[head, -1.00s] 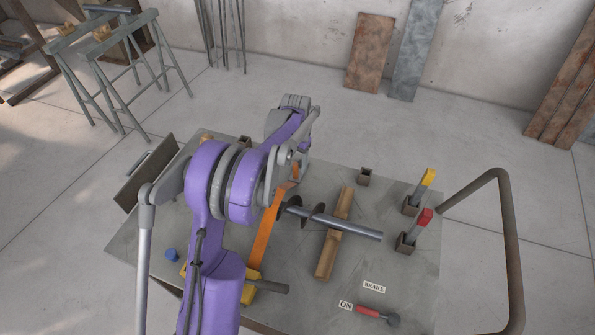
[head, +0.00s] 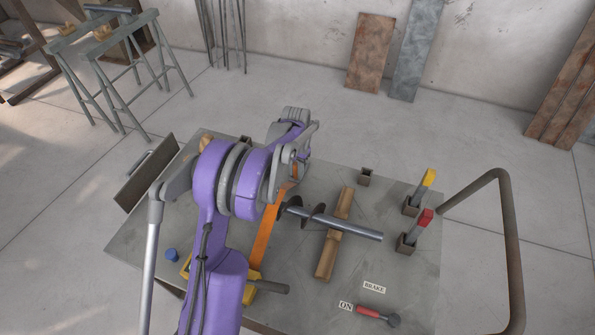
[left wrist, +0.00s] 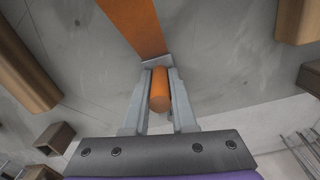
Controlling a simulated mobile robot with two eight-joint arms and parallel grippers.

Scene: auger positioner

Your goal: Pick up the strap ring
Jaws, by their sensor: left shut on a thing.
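The orange strap (head: 265,232) runs across the table beside the auger in the head view; it also shows at the top of the left wrist view (left wrist: 136,24). At its far end is an orange rounded piece (left wrist: 160,92), which I take for the strap ring; in the head view only a sliver of it shows by my wrist. My left gripper (left wrist: 158,78) is shut on this piece, a finger on each side. My purple left arm hides much of the strap's surroundings in the head view. My right gripper is not in view.
The steel auger (head: 345,227) lies over a wooden block (head: 326,257) right of the strap. Red (head: 425,218) and yellow (head: 429,177) handles stand in sockets at the table's right. A red brake lever (head: 372,312) lies at the front. A blue knob (head: 172,255) sits at left.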

